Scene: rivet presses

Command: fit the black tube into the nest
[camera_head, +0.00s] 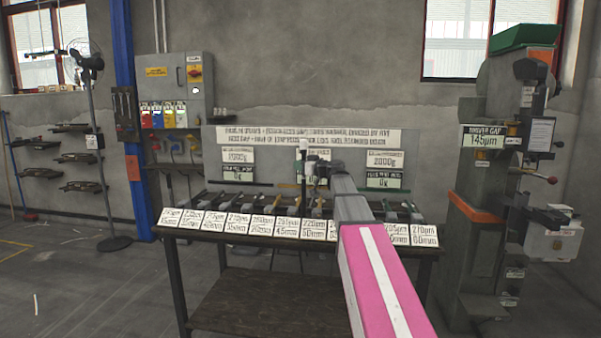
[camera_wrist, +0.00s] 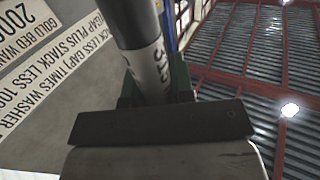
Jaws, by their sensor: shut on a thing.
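In the wrist view my gripper (camera_wrist: 154,88) is shut on a tube (camera_wrist: 136,22), black along one length with a pale, printed band close to the fingers. Dark green fingers sit on both sides of it. In the head view my gripper (camera_head: 318,172) is over the middle of the bench, small and partly hidden by my arm. A slim upright piece with a white end (camera_head: 304,145) shows beside it; I cannot tell whether this is the held tube. I cannot make out a nest for certain in either view.
The bench (camera_head: 270,290) carries a row of white number cards (camera_head: 262,226) with rods behind them. A back panel with signs (camera_head: 300,136) stands behind. A grey press (camera_head: 480,215) marked 145µm stands right. A fan (camera_head: 90,130) stands left; the left floor is mostly clear.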

